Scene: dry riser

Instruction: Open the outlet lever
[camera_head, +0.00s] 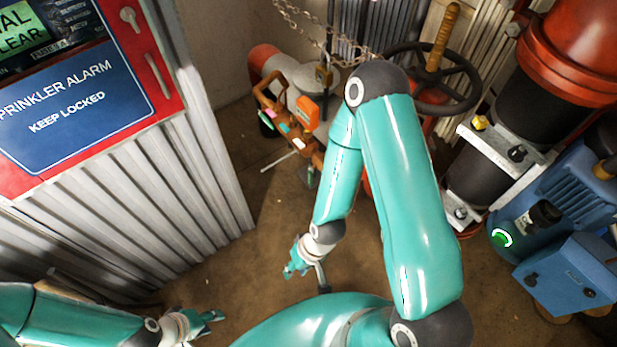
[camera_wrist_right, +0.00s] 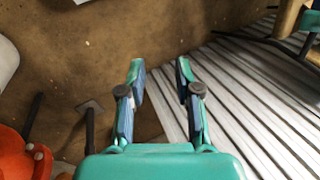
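Orange lever-like handles (camera_head: 268,97) with coloured tags sit by a grey valve body with a red end (camera_head: 266,60), in the middle back of the head view. I cannot tell for sure which part is the outlet lever, and my right arm covers some of this area. My right gripper (camera_head: 297,260) hangs over the floor, below and apart from these handles. In the right wrist view its two fingers (camera_wrist_right: 160,68) are apart with nothing between them. My left gripper (camera_head: 208,318) is low at the left, away from the valve; its finger opening is too small to judge.
A red and blue sprinkler alarm panel (camera_head: 75,105) is on the corrugated wall (camera_head: 160,190) at left. A dark handwheel (camera_head: 460,75), a red and black pipe (camera_head: 540,100) and a blue motor unit (camera_head: 570,220) stand at right. Brown floor (camera_head: 235,270) lies open between.

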